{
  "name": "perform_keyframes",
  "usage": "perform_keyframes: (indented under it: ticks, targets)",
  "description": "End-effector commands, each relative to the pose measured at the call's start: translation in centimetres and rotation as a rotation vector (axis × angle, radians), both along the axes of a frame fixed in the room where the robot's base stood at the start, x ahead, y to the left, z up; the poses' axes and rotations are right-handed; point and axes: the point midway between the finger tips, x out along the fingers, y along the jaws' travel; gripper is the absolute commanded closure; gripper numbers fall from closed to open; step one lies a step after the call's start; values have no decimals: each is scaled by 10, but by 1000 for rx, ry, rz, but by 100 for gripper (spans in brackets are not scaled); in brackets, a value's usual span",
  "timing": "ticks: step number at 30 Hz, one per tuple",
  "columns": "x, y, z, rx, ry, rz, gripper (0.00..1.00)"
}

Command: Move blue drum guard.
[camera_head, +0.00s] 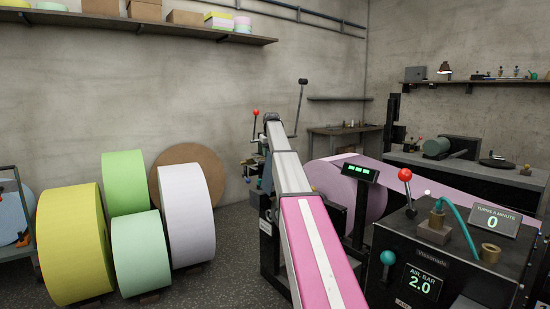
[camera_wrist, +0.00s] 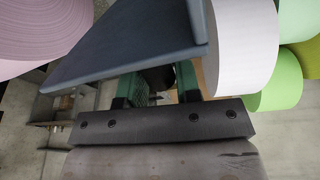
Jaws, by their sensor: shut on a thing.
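The blue drum guard (camera_wrist: 140,45) shows in the wrist view as a flat slate-blue panel, slanting across the upper middle. My gripper (camera_wrist: 160,80) has two green-sided fingers that reach up to the panel from a dark bar with screws. It is shut on the guard. The guard hides the fingertips, so the exact place of the grip cannot be seen.
Yellow (camera_head: 71,244), green (camera_head: 125,182), mint (camera_head: 138,252) and pale lilac (camera_head: 187,214) rolls stand at the left. A control box (camera_head: 440,260) with red and teal knobs stands at the right. Grey floor (camera_head: 232,262) lies clear between the rolls and the machine.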

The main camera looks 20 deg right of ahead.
Motion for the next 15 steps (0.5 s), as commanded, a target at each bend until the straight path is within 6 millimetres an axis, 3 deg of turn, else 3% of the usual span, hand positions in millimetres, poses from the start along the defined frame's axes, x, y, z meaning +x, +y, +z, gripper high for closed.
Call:
perform_keyframes:
  ticks: [1, 8, 15]
  targets:
    - [12, 7, -1, 9, -1, 1, 100]
    - [40, 18, -3, 4, 18, 2, 100]
    - [53, 24, -8, -26, 103, 3, 100]
